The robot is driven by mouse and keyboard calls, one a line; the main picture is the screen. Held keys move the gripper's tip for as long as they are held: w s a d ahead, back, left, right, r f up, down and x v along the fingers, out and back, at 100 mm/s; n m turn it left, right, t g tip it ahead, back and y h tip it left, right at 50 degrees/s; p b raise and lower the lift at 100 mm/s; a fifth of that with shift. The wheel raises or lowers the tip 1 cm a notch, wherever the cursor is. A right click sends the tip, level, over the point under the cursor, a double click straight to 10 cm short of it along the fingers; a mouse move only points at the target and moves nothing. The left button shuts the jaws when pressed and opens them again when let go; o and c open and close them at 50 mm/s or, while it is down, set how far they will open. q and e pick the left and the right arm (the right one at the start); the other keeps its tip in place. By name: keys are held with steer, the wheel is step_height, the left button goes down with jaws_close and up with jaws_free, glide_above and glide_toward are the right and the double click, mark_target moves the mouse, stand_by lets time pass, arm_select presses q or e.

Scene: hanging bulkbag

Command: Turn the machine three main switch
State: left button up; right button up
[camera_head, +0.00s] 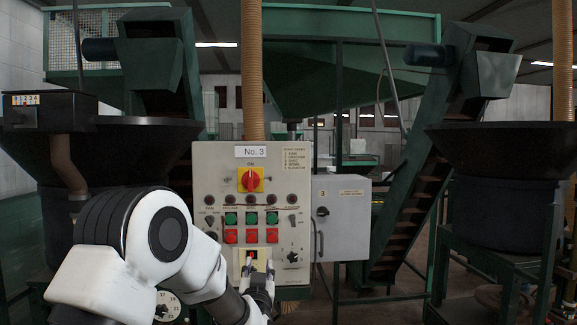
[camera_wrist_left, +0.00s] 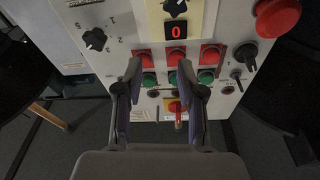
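The control panel (camera_head: 216,190) labelled No. 3 stands upright ahead. Its main switch (camera_head: 250,179), a red knob on a yellow plate, is near the top middle, under the label. In the left wrist view, where the panel appears upside down, the main switch (camera_wrist_left: 175,107) shows small beyond the fingers. My left gripper (camera_head: 259,270) is in front of the panel's lower part, below the switch and apart from it. In the left wrist view my left gripper (camera_wrist_left: 160,75) has its fingers apart with nothing between them. My right gripper is out of view.
Green buttons (camera_head: 251,218) and red buttons (camera_head: 251,236) lie between my gripper and the main switch. A large red button (camera_wrist_left: 277,18) shows in the wrist view. A grey cabinet (camera_head: 341,220) stands right of the panel. Dark hoppers (camera_head: 490,150) flank the area.

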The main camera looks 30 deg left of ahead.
arm_select(q)
step_height(320, 180, up, 12)
steer(key=f+n+t+y+p, duration=0.1)
steer(key=n+y, duration=0.1)
glide_toward(250, 174)
steer(key=shift+t, duration=0.3)
steer(key=p+x, duration=0.4)
steer(key=x, duration=0.4)
steer(key=shift+w+f+p, duration=0.15)
steer(key=shift+p, duration=0.2)
steer(key=shift+w+a, duration=0.2)
steer(key=shift+w, duration=0.1)
steer(key=shift+a+r, duration=0.1)
steer(key=shift+r, duration=0.1)
steer(key=shift+s, duration=0.15)
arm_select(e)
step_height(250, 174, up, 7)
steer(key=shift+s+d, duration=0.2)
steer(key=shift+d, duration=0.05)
arm_select(q)
steer(key=shift+f, duration=0.1)
jaws_close()
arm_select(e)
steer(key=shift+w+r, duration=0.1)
